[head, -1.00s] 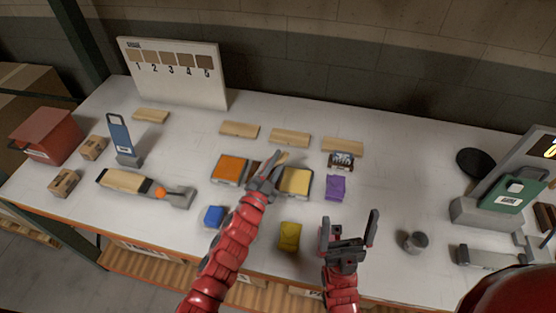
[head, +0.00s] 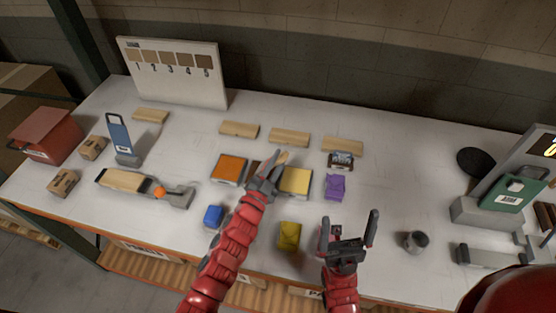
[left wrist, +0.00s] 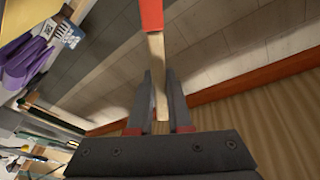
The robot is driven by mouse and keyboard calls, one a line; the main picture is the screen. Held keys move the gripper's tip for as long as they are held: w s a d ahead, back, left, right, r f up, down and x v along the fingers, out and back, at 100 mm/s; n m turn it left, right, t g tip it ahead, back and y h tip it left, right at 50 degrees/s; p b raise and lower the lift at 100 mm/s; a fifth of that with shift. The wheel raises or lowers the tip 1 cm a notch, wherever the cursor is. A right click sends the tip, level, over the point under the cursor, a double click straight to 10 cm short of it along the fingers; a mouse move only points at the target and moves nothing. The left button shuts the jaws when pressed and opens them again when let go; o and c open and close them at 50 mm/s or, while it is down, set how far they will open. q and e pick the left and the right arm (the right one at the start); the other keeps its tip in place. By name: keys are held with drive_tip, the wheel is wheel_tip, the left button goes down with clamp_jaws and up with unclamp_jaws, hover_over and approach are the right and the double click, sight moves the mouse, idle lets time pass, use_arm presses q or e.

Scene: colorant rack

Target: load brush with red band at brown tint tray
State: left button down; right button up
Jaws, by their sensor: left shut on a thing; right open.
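My left gripper (head: 270,172) is shut on the brush with the red band, above the middle of the tray row. In the left wrist view the brush's pale wooden handle (left wrist: 159,80) runs between the fingers, and its red band (left wrist: 151,14) shows at the top edge. The bristles are out of that view. The brown tint tray (head: 254,168) shows only as a dark strip between the orange and yellow trays, mostly hidden by my left gripper. I cannot tell whether the brush touches it. My right gripper (head: 349,233) is open and empty near the front edge.
The orange tray (head: 229,168) and yellow tray (head: 296,181) flank the brown one. Blue (head: 213,215), yellow (head: 289,236) and purple (head: 335,187) items lie nearby. A small grey can (head: 415,241) stands right of my right gripper. Wooden blocks (head: 289,137) lie behind the trays.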

use_arm(q)
drive_tip(key=shift+a, duration=0.1)
idle(0.3)
drive_tip(key=shift+r+p, duration=2.25)
drive_tip(key=shift+r, duration=1.25)
drive_tip(key=shift+f, duration=0.1)
